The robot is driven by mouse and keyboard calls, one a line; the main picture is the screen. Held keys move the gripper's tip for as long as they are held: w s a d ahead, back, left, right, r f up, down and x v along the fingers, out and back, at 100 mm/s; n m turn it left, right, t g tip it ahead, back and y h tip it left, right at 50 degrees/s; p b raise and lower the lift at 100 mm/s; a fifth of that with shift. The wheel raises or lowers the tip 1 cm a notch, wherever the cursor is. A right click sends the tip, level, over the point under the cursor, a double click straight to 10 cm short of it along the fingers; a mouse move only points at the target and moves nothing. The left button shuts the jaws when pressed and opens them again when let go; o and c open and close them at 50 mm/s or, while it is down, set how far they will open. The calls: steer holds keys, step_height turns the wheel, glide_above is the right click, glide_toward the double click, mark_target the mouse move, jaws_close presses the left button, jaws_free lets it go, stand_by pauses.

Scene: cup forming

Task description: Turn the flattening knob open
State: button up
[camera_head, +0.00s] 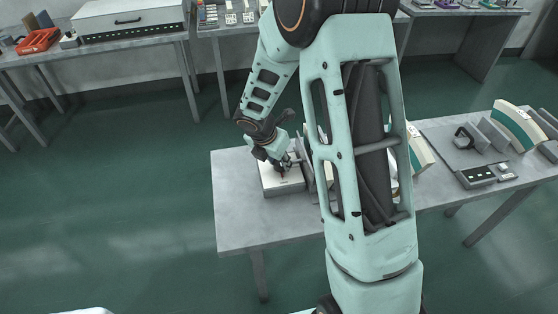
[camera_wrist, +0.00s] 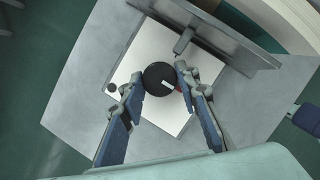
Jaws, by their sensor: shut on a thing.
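The flattening knob (camera_wrist: 157,77) is a round black knob with a short white mark pointing toward the lower right in the wrist view. It sits on top of a white box (camera_wrist: 150,40). My gripper (camera_wrist: 158,82) is shut on the knob, one finger on its left side and one on its right. A small reddish part shows by the right finger. In the head view, my gripper (camera_head: 283,161) reaches down onto the white box (camera_head: 284,187) near the table's left end, and the knob is hard to make out there.
An upright grey plate (camera_wrist: 225,42) stands close behind the box. The grey table (camera_head: 235,215) is bare at its left end. Another device (camera_head: 480,155) stands on the right.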

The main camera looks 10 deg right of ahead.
steer(key=o, duration=1.2)
steer(key=shift+c, duration=0.2)
steer(key=v, duration=1.2)
